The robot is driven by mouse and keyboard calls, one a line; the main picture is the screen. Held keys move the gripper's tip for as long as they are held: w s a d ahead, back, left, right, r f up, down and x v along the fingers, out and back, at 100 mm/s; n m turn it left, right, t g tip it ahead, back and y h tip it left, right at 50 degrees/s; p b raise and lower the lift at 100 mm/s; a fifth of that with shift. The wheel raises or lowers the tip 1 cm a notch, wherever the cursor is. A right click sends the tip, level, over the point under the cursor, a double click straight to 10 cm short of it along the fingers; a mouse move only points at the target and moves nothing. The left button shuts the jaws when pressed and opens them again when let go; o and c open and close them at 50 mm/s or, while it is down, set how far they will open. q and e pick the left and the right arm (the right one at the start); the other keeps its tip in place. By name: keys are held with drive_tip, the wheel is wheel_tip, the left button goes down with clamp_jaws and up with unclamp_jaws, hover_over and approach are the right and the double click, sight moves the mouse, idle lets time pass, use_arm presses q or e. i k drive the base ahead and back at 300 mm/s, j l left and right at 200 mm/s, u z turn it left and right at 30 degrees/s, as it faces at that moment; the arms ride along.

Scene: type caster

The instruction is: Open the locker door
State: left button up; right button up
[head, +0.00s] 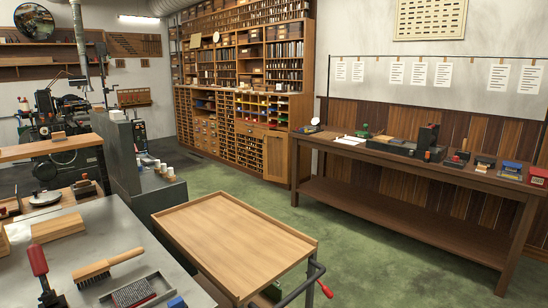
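A light wooden panel door (276,158) stands at the right end of the tall type cabinet, in the middle of the head view. It appears closed, flush with the cabinet front, and is the only thing here that looks like a locker door. Its handle is too small to make out clearly. Neither my left nor my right gripper shows in this view.
A wooden cart (236,242) with a raised rim and a dark push bar stands in front. A long wooden table (430,165) runs along the right wall. Green floor (325,222) lies clear between cart and table.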

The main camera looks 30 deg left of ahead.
sight(275, 151)
drive_tip(key=i+l+z, duration=0.1)
drive_tip(key=i+z, duration=0.2)
drive_tip(key=i, duration=0.9)
drive_tip(key=i+j+z, duration=0.25)
drive_tip(key=i, duration=0.9)
drive_tip(key=i+u, duration=0.4)
drive_tip(key=i, duration=0.15)
drive_tip(key=i+l+u, duration=0.1)
drive_tip(key=i+u, duration=0.35)
drive_tip(key=i+l+u, duration=0.4)
drive_tip(key=i, duration=0.2)
drive_tip(key=i+j+u, duration=0.25)
drive_tip(key=u, duration=0.15)
drive_tip(key=i+j+u, duration=0.1)
drive_tip(key=i+u, duration=0.7)
drive_tip(key=i+l+u, duration=0.2)
drive_tip(key=i+u, duration=0.2)
drive_tip(key=i, duration=0.9)
drive_tip(key=i+j+z, duration=0.1)
drive_tip(key=i, duration=0.8)
drive_tip(key=i+z, duration=0.35)
drive_tip(key=i+j+z, duration=0.1)
drive_tip(key=i+z, duration=0.2)
drive_tip(key=i, duration=0.2)
drive_tip(key=i+j+z, duration=0.2)
drive_tip(key=i+z, duration=0.15)
drive_tip(key=i+j+z, duration=0.35)
drive_tip(key=i+l, duration=0.05)
